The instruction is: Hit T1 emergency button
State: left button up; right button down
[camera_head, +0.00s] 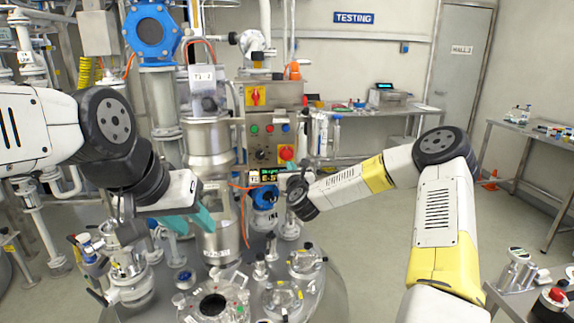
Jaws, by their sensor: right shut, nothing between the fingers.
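A red round emergency button (287,153) sits on a yellow plate at the lower right of the grey control panel (270,141). Its label is too small to read. My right gripper (307,176) is just below and slightly right of this button in the picture. It is shut and empty; its fingers are mostly hidden by my wrist, and I cannot tell whether it touches anything. My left gripper (189,219), with teal fingers, is at the left in front of the steel column, away from the button. Its fingers look spread, with nothing seen between them.
A red-and-yellow rotary switch (256,95) is on the box above the panel. A small lit display (269,174) hangs below it. A round vessel top with several fittings (212,305) fills the lower middle. Another red button (556,294) is at the bottom right.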

jog(key=shift+s+d, duration=0.2)
jog(key=shift+s, duration=2.35)
jog(key=s+a+r+n+g+y, duration=0.1)
jog(key=s+a+n+g+y, duration=0.3)
jog(key=n, duration=0.6)
jog(key=s+a+r+n+g, duration=0.2)
jog(key=s+n, duration=0.3)
jog(key=n, duration=0.4)
jog(key=s+d+r+n+g+h, duration=0.1)
jog(key=s+d+n, duration=0.3)
jog(key=s, duration=0.6)
jog(key=s+d+r+n+g+h, duration=0.1)
jog(key=s+d+r+n+g, duration=0.2)
jog(key=s, duration=0.8)
jog(key=s+d+r+n+g+h, duration=0.1)
jog(key=s+d+r+n, duration=0.2)
jog(key=s+d+n, duration=0.4)
jog(key=s+n, duration=0.2)
jog(key=s, duration=0.2)
jog(key=shift+n+g, duration=0.3)
jog(key=shift+g, duration=0.1)
